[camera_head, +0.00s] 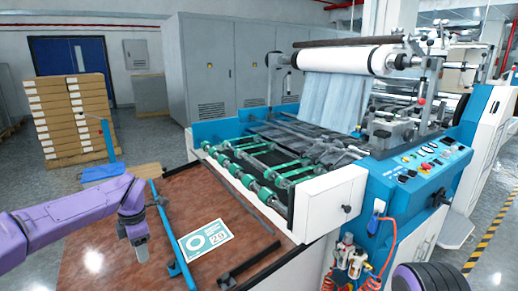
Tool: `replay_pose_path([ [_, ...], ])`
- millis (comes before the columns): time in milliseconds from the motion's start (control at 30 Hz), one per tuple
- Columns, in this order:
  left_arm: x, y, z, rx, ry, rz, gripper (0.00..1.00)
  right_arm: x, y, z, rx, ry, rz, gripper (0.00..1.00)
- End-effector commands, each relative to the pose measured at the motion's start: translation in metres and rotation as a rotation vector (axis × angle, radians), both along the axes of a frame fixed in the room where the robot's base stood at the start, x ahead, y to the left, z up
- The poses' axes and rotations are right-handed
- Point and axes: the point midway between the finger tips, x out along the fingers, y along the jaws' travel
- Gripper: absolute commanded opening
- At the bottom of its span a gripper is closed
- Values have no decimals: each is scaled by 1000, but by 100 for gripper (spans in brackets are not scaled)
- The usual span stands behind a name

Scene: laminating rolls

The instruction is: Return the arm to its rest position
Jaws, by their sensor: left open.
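My left arm, purple, reaches in from the left edge over the reddish-brown tabletop (100,268). Its gripper (140,246) points down above the table, left of a printed sheet with a green ring mark (206,239). The gripper is open and nothing shows between its fingers, which are small in the picture. It is apart from the sheet. My right gripper is not in view.
A blue bar (172,240) runs along the table just right of my left gripper. The laminating machine (392,200) with green rollers stands to the right. Stacked cartons (70,118) stand behind at left. Grey cabinets (206,62) line the back.

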Motion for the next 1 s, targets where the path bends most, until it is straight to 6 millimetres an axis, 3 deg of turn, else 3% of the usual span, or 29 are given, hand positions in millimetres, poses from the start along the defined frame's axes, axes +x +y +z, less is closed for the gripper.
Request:
replay_pose_path([
  [233, -7, 2, -45, 293, -87, -43, 59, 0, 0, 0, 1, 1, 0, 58],
  [367, -23, -11, -92, 485, -147, -192, 59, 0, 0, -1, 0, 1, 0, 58],
  [467, -47, -28, -135, 599, -191, -375, 59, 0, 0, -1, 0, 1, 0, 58],
  [567, -89, -50, -184, 659, -219, -618, 59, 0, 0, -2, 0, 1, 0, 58],
  [667, -156, -70, -236, 646, -209, -909, 59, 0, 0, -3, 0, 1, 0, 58],
  [733, -213, -77, -264, 598, -171, -1106, 59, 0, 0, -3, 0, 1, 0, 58],
  [800, -272, -77, -282, 535, -109, -1280, 59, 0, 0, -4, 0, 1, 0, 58],
  [900, -342, -66, -293, 460, -2, -1481, 59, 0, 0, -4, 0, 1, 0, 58],
  [1000, -387, -49, -293, 427, 100, -1593, 59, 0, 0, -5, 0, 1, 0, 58],
])
